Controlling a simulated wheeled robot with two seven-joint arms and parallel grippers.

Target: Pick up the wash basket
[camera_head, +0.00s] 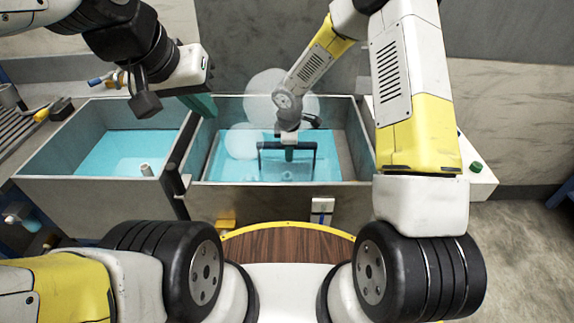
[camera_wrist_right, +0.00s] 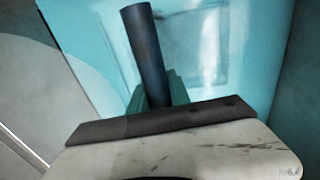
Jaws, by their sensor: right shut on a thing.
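The wash basket shows as a dark handle frame (camera_head: 313,158) standing up in the right basin. Its lower part is hard to make out in the blue liquid. My right gripper (camera_head: 289,154) reaches down over the middle of the handle and is shut on it. In the right wrist view, the green fingers (camera_wrist_right: 172,92) close around the dark handle bar (camera_wrist_right: 146,50). My left gripper (camera_head: 203,104) hangs above the wall between the two basins, away from the basket. Its finger opening cannot be made out.
The left basin (camera_head: 60,150) also holds blue liquid and a small white upright piece (camera_head: 146,169). Grey basin walls surround the basket. Pale translucent round patches (camera_head: 240,141) float over the right basin. A white box with a green knob (camera_head: 476,168) stands at right.

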